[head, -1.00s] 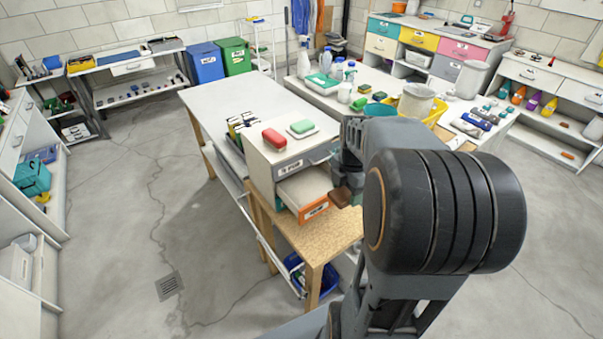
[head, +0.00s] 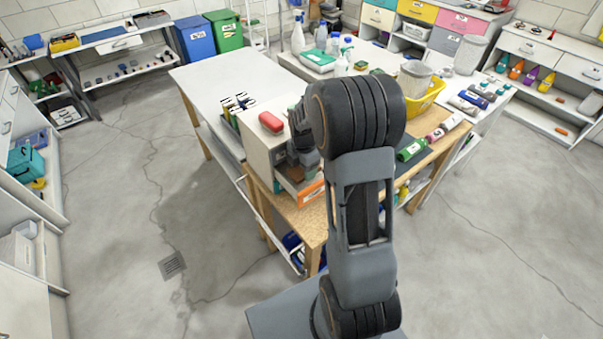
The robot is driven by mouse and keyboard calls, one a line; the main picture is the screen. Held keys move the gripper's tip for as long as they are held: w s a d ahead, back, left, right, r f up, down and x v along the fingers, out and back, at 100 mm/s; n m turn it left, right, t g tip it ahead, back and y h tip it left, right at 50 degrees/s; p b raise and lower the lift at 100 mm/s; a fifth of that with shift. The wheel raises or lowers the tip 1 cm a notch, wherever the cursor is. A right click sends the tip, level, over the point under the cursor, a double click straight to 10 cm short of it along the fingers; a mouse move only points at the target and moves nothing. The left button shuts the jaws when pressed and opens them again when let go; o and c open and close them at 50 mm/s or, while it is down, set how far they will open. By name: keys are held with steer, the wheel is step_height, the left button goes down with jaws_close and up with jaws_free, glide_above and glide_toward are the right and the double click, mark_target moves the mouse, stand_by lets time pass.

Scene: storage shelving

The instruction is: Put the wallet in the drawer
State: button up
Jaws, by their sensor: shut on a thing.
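The open drawer (head: 312,192) has an orange front and a pale inside, and it sticks out from the low white cabinet on the wooden table. My gripper (head: 303,160) is over the drawer's opening, close to the cabinet front, and partly hidden by my arm. I cannot tell whether the wallet touches the drawer floor.
The floor at left is open.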

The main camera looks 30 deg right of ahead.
mark_target(302, 175)
steer(key=f, duration=0.2)
steer(key=f+p, duration=0.1)
steer(key=shift+w+a+f, duration=0.1)
steer(key=shift+w+a, duration=0.05)
steer(key=shift+w, duration=0.15)
steer(key=shift+f, duration=0.3)
steer(key=shift+f, duration=0.1)
